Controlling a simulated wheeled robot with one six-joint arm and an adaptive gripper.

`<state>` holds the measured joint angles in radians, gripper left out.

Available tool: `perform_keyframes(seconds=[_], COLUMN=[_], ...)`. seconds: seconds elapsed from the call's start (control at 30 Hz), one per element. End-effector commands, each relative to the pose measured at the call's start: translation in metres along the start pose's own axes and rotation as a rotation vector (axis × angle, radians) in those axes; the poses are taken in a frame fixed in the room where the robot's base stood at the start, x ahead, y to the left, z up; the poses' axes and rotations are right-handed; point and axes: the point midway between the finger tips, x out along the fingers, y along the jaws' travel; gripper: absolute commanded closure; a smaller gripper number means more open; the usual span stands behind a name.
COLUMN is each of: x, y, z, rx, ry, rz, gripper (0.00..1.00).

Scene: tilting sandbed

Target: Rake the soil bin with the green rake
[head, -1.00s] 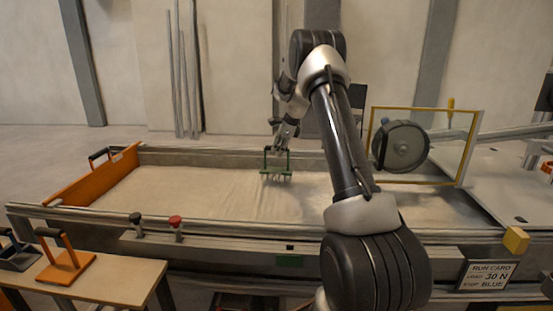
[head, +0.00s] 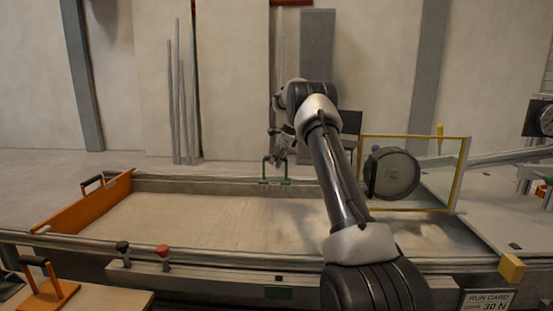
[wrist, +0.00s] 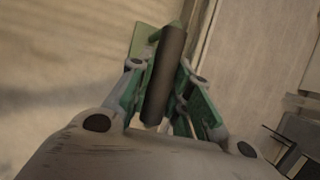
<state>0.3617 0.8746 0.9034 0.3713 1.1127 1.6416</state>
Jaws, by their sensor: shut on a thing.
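The soil bin (head: 75,205) is a long sandbed with an orange end board at the left. Its sand (head: 215,218) is pale and mostly even, with uneven, darker patches toward the right. My gripper (head: 278,157) is over the bin's far side and shut on the green rake (head: 265,172). The rake's green frame overlaps the far rail in the head view. I cannot tell whether its tines touch anything. In the wrist view my gripper (wrist: 160,100) closes around the dark handle (wrist: 166,70), with green rake parts beyond it.
A wheel (head: 392,174) in a yellow frame (head: 459,172) stands at the bin's right end. Black (head: 122,248) and red (head: 162,251) knobs sit on the near rail. An orange handled tool (head: 50,296) lies on the table at front left. The bin's left half is clear.

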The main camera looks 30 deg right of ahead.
Motion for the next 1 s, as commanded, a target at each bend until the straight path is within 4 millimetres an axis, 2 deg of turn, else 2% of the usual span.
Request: perform_keyframes(seconds=[0.6,1.0], x=[0.072,0.095], y=[0.016,0.022], z=[-0.029,-0.038], rx=[0.001,0.0], ry=[0.0,-0.001], rz=[0.0,-0.002], gripper=[1.0,1.0])
